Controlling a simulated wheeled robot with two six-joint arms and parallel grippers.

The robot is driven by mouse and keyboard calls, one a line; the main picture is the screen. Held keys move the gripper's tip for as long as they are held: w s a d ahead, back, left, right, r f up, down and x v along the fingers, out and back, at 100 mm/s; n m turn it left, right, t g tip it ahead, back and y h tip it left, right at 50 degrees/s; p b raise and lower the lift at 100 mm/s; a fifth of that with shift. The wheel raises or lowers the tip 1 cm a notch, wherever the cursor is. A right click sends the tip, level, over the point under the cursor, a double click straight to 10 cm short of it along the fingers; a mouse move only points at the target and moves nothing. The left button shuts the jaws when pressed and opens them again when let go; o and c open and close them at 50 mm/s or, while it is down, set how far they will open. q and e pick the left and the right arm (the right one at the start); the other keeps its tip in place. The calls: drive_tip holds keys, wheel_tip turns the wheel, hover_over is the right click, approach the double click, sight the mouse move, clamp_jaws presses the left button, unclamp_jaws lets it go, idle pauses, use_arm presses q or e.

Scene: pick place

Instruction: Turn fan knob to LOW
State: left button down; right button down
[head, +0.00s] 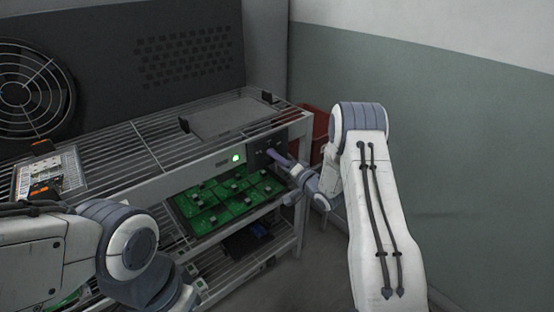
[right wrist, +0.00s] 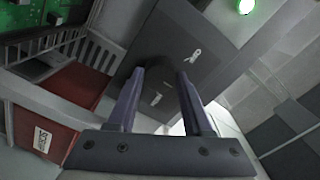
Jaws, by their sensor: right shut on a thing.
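The dark control panel (head: 262,152) is at the right end of the rack's front edge. My right gripper (head: 277,155) reaches in to it from the right. In the right wrist view, the two fingers of my right gripper (right wrist: 160,74) point at the dark panel (right wrist: 172,40) and are shut on the fan knob. The knob's dark body is hard to tell from the panel, and its setting cannot be read. One white mark (right wrist: 156,98) shows between the fingers, another (right wrist: 194,55) beyond them. My left arm is at the lower left; its gripper is out of view.
A green light (head: 236,157) glows left of the panel. Green circuit boards (head: 220,203) lie on the shelf below. A grey tray (head: 228,118) sits on the wire top. A large fan (head: 30,92) stands at the left. A red bin (head: 318,125) is behind the rack's right end.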

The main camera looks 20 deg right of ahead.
drive_tip(key=shift+d, duration=0.1)
drive_tip(key=shift+c, duration=1.6)
unclamp_jaws()
drive_tip(key=v, duration=1)
drive_tip(key=shift+s, duration=0.25)
